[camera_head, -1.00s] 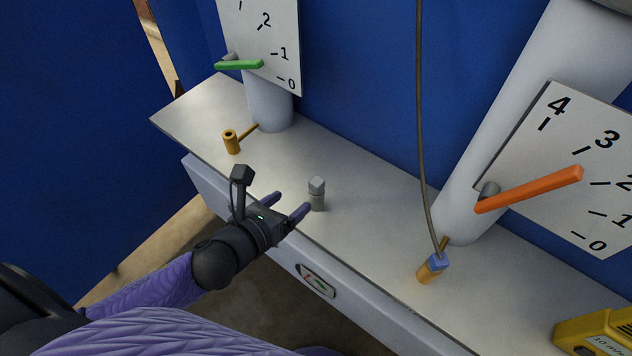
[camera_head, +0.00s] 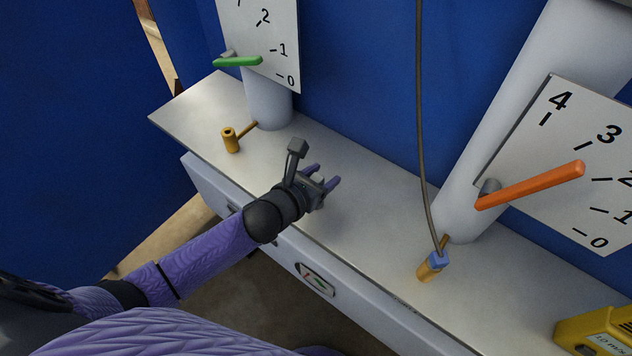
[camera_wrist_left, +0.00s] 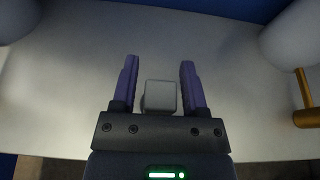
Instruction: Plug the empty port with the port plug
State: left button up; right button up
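The port plug, a small grey block, stands between the two purple fingers of my left gripper in the left wrist view; its top (camera_wrist_left: 160,96) shows there. My left gripper (camera_head: 324,177) is open, with a gap on each side of the plug (camera_wrist_left: 160,82). In the head view the gripper is over the shelf and hides the plug. My right gripper is not in view.
The metal shelf (camera_head: 375,215) is mostly clear around the gripper. A second brass port (camera_head: 426,272) at the right column holds a blue connector (camera_head: 438,260) with a hanging cable (camera_head: 421,120). A yellow device (camera_head: 597,333) sits at lower right. Gauge boards stand behind.

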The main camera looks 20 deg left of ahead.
pick_arm(q)
grip_shut()
